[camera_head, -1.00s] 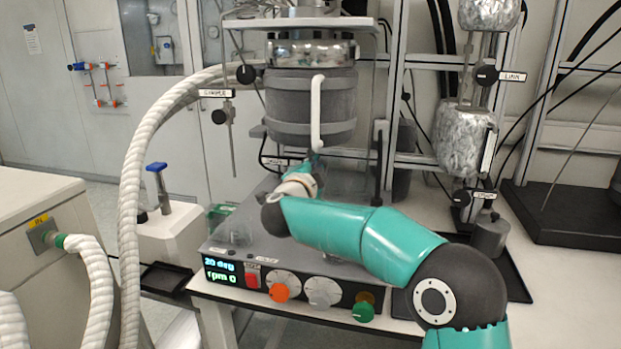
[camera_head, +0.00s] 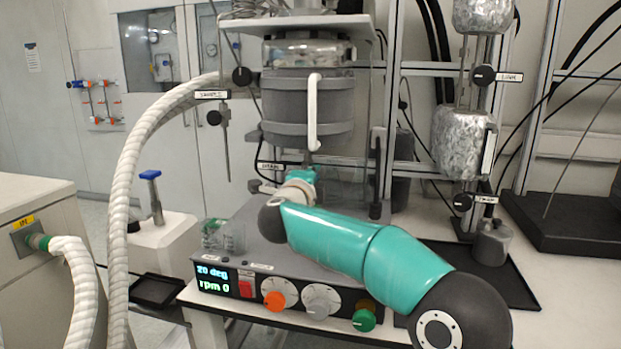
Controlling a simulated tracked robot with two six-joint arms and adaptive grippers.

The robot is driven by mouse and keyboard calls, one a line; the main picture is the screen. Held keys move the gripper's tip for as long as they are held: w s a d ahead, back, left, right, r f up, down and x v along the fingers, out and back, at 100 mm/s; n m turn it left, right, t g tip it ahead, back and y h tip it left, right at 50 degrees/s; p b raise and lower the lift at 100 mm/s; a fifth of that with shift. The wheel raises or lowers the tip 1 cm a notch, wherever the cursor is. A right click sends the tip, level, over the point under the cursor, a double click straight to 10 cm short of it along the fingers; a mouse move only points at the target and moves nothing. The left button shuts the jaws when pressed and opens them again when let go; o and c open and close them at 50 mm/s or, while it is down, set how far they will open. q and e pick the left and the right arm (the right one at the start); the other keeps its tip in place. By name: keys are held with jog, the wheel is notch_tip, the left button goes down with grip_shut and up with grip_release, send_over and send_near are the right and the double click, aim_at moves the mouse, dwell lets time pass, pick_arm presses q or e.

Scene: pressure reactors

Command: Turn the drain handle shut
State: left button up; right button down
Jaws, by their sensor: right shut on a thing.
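The reactor vessel (camera_head: 275,110), wrapped in a grey jacket, stands at the centre with a white vertical tube on its front. A drain label (camera_head: 271,167) hangs just below the jacket on its left. My right gripper (camera_head: 301,177) is under the vessel, right beside that label, with its arm coming in from the lower right. It is shut on the drain handle, which is mostly hidden behind the gripper and wrist, so its angle cannot be read. My left gripper is not in view.
The control box (camera_head: 290,291) with a display and knobs lies below my right arm. A thick white hose (camera_head: 135,190) runs down on the left. A blue-topped valve (camera_head: 151,185) stands beside it. Foil-wrapped vessels (camera_head: 463,143) and a black tray (camera_head: 500,280) are at the right.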

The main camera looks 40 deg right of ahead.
jog(key=shift+d+f, duration=0.1)
jog(key=shift+f, duration=0.2)
jog(key=c, duration=1.2)
grip_release()
jog(key=shift+r, duration=0.1)
jog(key=shift+s, duration=0.1)
jog(key=v, duration=1.2)
